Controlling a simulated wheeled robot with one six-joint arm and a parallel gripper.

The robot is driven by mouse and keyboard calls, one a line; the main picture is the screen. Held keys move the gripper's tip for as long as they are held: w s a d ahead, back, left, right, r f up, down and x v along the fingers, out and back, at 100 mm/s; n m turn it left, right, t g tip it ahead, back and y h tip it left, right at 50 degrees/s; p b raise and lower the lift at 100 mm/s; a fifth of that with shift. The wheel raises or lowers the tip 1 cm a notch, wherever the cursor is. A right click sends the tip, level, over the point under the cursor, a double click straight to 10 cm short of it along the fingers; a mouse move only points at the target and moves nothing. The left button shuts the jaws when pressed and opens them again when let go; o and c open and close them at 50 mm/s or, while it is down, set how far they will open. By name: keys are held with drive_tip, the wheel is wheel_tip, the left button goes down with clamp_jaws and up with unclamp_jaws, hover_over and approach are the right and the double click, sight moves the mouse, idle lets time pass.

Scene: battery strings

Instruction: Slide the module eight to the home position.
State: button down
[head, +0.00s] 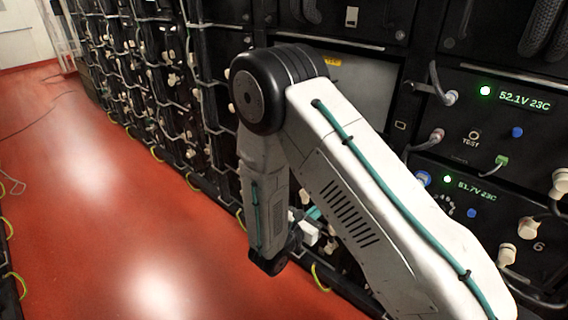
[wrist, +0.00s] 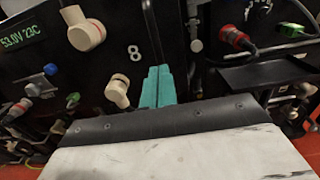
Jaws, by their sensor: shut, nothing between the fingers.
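Module eight (wrist: 110,62) has a black front marked with a white 8 in the wrist view. I cannot tell if the tips touch the module. In the head view my arm hides most of the gripper, with a little teal showing, and module eight cannot be made out.
Right of the module, a dark ledge (wrist: 260,72) sticks out below a red connector (wrist: 236,38). Cables cross the rack fronts.

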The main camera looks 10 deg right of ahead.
drive_tip(key=shift+d, duration=0.1)
idle(0.3)
drive_tip(key=shift+x, duration=9.4)
drive_tip(key=shift+v, duration=4.1)
drive_tip(key=shift+w, duration=0.1)
